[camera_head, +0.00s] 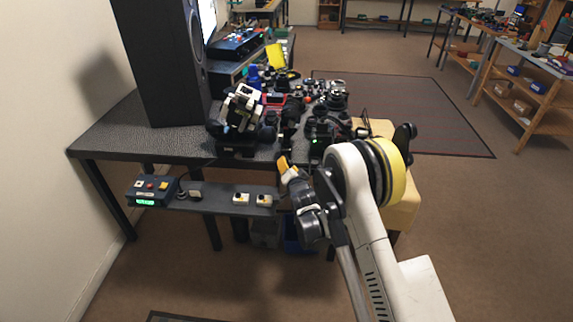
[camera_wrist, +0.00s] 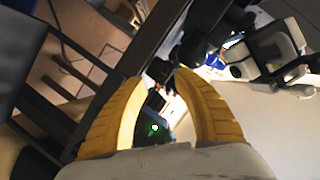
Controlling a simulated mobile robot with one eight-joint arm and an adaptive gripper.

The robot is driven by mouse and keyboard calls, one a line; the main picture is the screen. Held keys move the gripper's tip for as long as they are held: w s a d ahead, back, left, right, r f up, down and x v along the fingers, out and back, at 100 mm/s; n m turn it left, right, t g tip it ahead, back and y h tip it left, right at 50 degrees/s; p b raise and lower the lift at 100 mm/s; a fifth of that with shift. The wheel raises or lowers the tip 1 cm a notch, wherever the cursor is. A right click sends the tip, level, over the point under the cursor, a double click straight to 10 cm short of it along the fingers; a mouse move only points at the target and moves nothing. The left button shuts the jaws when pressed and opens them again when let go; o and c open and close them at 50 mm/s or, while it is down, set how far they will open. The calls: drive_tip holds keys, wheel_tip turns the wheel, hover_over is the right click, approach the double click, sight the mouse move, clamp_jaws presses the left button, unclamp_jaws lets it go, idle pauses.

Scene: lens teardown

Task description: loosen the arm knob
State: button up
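My gripper (camera_head: 284,163) is in front of the black table's near edge in the head view. In the wrist view its two ridged yellow fingers (camera_wrist: 161,76) are open, with nothing held between them. A dark device with a green light (camera_wrist: 154,128) shows beyond the gap between the fingers; a green light also shows on a dark device (camera_head: 316,141) at the table's front. A white-and-black jointed device (camera_head: 240,108) stands on the table; a similar white-and-black part shows in the wrist view (camera_wrist: 272,52). I cannot tell which part is the arm knob.
The black table (camera_head: 130,125) is crowded with dark equipment. A tall black speaker (camera_head: 163,60) stands at its left. A low shelf (camera_head: 215,200) carries a control box with a green display (camera_head: 148,190). Open floor (camera_head: 490,220) lies to the right.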

drive_tip(key=b+x, duration=0.1)
drive_tip(key=x, duration=0.4)
drive_tip(key=shift+w, duration=0.25)
clamp_jaws()
